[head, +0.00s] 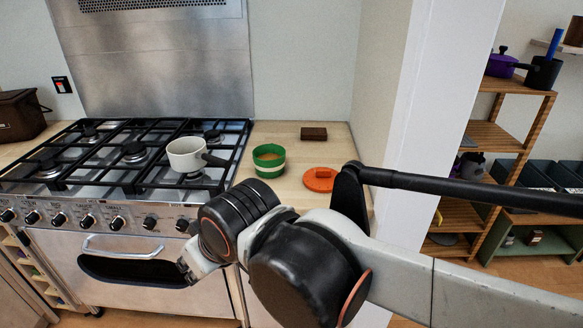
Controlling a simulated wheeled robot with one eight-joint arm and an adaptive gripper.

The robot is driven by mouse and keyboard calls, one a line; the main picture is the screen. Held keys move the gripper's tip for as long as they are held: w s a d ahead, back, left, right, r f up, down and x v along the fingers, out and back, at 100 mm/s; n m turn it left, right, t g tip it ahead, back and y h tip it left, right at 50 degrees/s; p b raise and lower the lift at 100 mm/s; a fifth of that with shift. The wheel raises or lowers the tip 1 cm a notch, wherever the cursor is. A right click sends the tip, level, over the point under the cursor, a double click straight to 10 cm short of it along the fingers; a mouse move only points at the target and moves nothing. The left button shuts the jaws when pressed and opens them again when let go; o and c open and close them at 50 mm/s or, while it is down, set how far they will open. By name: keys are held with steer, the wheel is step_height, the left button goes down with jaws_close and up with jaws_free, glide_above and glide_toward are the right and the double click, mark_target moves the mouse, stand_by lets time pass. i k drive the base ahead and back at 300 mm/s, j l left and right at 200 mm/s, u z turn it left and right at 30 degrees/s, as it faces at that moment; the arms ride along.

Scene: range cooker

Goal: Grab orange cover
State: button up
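The orange cover (318,180) is a flat round lid with a small raised part on top. It lies on the wooden counter (290,194) to the right of the cooker, near my arm. My arm reaches in from the right, in front of the counter. Its end, my gripper (187,270), shows only as a small grey part in front of the oven door, low and left of the cover. The fingers cannot be made out, so its opening is hidden. The gripper is apart from the cover.
A green pot (269,161) stands left of the cover, and a dark brown block (313,134) lies behind it. A white saucepan (187,154) sits on the cooker grates (120,165). A white wall edge (425,120) rises to the right; wooden shelves (490,135) stand beyond.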

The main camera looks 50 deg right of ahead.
mark_target(323, 175)
steer(key=z, duration=2)
steer(key=k+j+z, duration=0.1)
steer(key=z, duration=0.25)
steer(key=k+z, duration=0.1)
steer(key=z, duration=0.25)
steer(key=k+l+u, duration=0.3)
steer(key=i+j+z, duration=0.35)
steer(key=k+l, duration=0.05)
steer(key=k, duration=0.05)
